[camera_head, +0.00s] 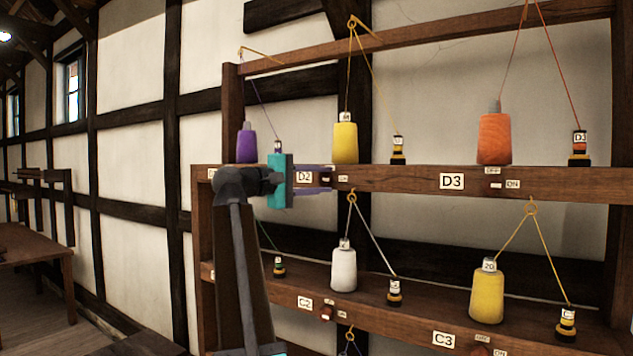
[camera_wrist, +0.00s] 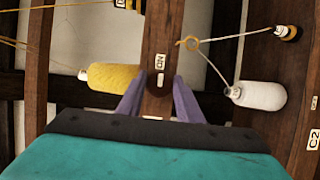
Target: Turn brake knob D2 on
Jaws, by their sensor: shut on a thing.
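The D2 label (camera_head: 304,177) is on the front edge of the upper shelf, partly behind my gripper. My gripper (camera_head: 328,180) reaches this edge from the left, its purple fingers just right of the label. In the wrist view, the fingers (camera_wrist: 158,88) are shut on brake knob D2 at the brown rail. The knob itself is mostly hidden between the fingers, and its angle cannot be made out. A small ON label (camera_wrist: 160,80) shows just beyond the fingertips; it also shows right of them in the head view (camera_head: 343,179).
A yellow bobbin (camera_head: 345,140) stands above the gripper, a purple one (camera_head: 247,143) to the left, and an orange one (camera_head: 495,138) near the D3 label (camera_head: 452,181). A white bobbin (camera_head: 343,268) and taut threads are below. The C2 knob (camera_head: 326,313) is lower down.

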